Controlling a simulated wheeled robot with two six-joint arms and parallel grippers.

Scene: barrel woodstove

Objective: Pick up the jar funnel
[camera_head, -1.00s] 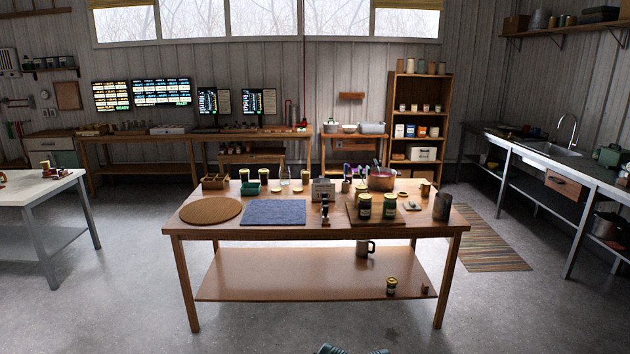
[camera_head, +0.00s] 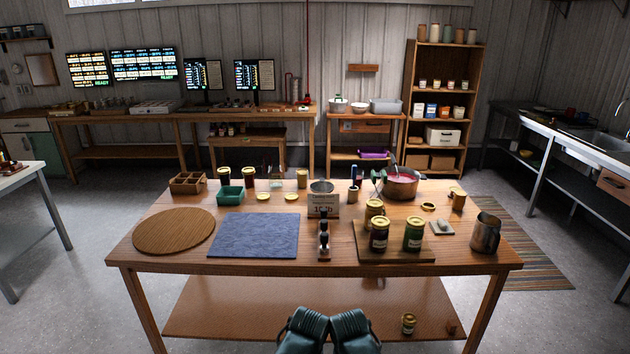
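A silver round-rimmed piece (camera_head: 321,187) stands behind the small sign card near the middle back of the wooden table (camera_head: 175,262). It looks like the jar funnel, but its lower part is hidden by the card and it is too small to be sure. Two dark teal ribbed parts of my own arms show at the bottom edge, in front of the table and well short of the silver piece. No fingertips of either gripper show.
The sign card (camera_head: 323,206) and a dark-handled tool (camera_head: 323,242) stand in front of the silver piece. A pot (camera_head: 400,184), filled jars (camera_head: 379,235) and a metal pitcher (camera_head: 485,233) stand to the right. A blue mat (camera_head: 254,236) and round board (camera_head: 174,231) lie bare on the left.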

